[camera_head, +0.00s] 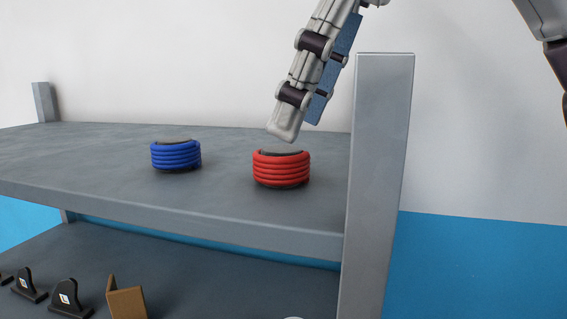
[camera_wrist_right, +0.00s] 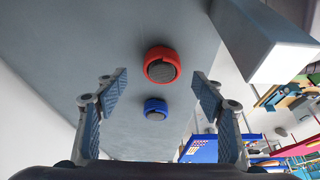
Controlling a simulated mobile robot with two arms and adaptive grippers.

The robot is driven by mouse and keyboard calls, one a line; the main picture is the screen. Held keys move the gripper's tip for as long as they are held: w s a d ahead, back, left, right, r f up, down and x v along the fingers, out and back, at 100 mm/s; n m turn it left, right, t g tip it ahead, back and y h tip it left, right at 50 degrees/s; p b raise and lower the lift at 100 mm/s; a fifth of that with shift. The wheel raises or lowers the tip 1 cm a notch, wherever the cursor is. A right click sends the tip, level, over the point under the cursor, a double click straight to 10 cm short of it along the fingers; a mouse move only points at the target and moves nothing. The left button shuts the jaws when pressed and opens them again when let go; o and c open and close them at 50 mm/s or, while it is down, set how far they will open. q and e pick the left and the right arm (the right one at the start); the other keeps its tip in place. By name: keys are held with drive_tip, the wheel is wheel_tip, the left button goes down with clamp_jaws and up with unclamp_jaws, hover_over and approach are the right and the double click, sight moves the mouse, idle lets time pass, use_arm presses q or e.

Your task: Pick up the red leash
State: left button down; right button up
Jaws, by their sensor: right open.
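The red leash (camera_head: 282,168) is coiled around a dark round core and sits on the grey upper shelf (camera_head: 110,193), close to the right post. A finger of my right gripper (camera_head: 318,68) comes down from the top, its tip just above and behind the red leash. In the right wrist view, the right gripper (camera_wrist_right: 160,77) is open, with its two fingers wide apart and empty. The red leash (camera_wrist_right: 161,53) appears between and beyond the fingertips, not touched. My left gripper is not in view.
A similar blue leash (camera_head: 176,156) sits left of the red one on the same shelf, with a gap between them. A grey post (camera_head: 377,190) stands just right of the red leash. Black items (camera_head: 69,296) and a brown piece (camera_head: 126,303) are on the lower shelf.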

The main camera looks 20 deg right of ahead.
sight(282, 148)
drive_tip(key=shift+w+a+f, duration=0.2)
drive_tip(key=shift+a+f, duration=0.05)
drive_tip(key=shift+f, duration=0.4)
drive_tip(key=shift+w+a+f, duration=0.15)
drive_tip(key=shift+a+f, duration=0.45)
drive_tip(key=shift+f, duration=0.3)
drive_tip(key=shift+w+a+f, duration=0.1)
drive_tip(key=shift+a+f, duration=0.05)
drive_tip(key=shift+f, duration=0.15)
drive_tip(key=shift+w+f, duration=0.15)
drive_tip(key=shift+f, duration=0.35)
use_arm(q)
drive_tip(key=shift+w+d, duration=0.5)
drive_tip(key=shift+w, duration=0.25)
use_arm(e)
drive_tip(key=c, duration=0.5)
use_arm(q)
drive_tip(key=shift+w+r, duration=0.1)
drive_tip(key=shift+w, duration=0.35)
use_arm(e)
drive_tip(key=c, duration=0.8)
